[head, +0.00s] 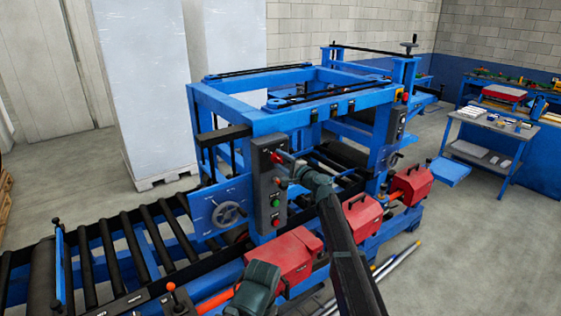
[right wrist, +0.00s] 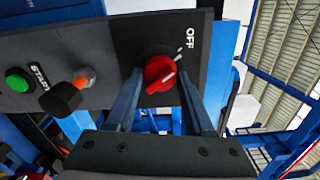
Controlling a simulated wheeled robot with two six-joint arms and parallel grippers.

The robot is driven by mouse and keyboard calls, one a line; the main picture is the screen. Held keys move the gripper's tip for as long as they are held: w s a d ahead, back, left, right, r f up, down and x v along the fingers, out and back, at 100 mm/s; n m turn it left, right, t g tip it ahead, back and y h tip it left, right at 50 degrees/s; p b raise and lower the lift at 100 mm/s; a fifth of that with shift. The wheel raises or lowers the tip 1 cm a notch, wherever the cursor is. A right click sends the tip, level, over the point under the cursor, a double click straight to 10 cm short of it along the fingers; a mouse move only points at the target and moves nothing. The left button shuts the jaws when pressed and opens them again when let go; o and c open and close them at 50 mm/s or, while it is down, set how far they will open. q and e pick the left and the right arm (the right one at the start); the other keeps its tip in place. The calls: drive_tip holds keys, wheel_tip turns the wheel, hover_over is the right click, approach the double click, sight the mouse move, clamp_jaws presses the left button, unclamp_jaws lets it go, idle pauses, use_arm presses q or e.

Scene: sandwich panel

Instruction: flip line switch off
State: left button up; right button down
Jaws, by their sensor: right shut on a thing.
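The line switch is a red rotary knob (right wrist: 160,73) on a dark control panel (right wrist: 128,40). A white OFF label (right wrist: 190,39) is printed above and to the right of it in the right wrist view. The knob's pale line slants up and to the right, toward the OFF side. My right gripper (right wrist: 160,88) has one finger on each side of the knob and is shut on it. In the head view my right gripper (head: 287,160) reaches the upper part of the panel (head: 267,190) and partly hides the knob.
A green START button (right wrist: 18,80) and an orange-and-black control (right wrist: 75,92) sit left of the knob in the wrist view. The blue machine frame (head: 230,105) surrounds the panel. A roller conveyor (head: 120,245) lies left, and red boxes (head: 285,255) stand below.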

drive_tip(key=shift+n, duration=0.8)
drive_tip(key=shift+s, duration=0.1)
drive_tip(key=shift+c, duration=1.4)
unclamp_jaws()
drive_tip(key=v, duration=1.3)
drive_tip(key=shift+s+d, duration=0.25)
drive_tip(key=shift+s, duration=0.05)
